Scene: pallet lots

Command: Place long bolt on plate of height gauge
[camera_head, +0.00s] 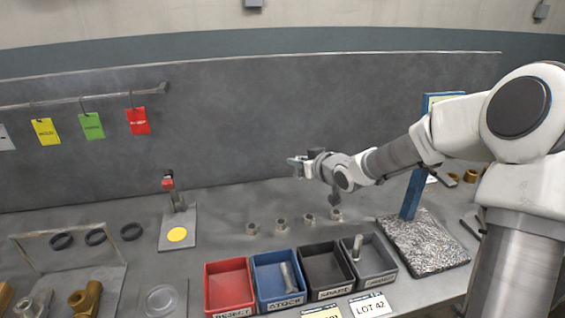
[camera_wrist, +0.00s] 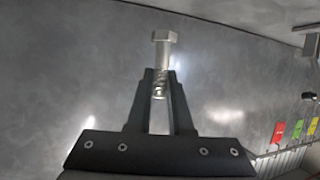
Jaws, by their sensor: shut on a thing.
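My gripper (camera_head: 299,168) is in the air above the back of the bench, its fingers toward the left. In the wrist view my gripper (camera_wrist: 160,85) is shut on a silver long bolt (camera_wrist: 162,50). The bolt's hex head sticks out beyond the fingertips and its shank is between them. A grey plate (camera_head: 171,240) with a yellow disc and a small post with a red top stands left of my gripper. A speckled plate (camera_head: 425,245) with a blue column (camera_head: 412,195) stands to the right, partly behind my arm.
Red (camera_head: 229,287), blue (camera_head: 278,280), black (camera_head: 326,270) and grey (camera_head: 368,260) bins line the front. The blue and grey bins hold silver parts. Several small nuts (camera_head: 280,225) stand behind them. Black rings (camera_head: 96,237) lie at left. Tags hang from a rail (camera_head: 75,97).

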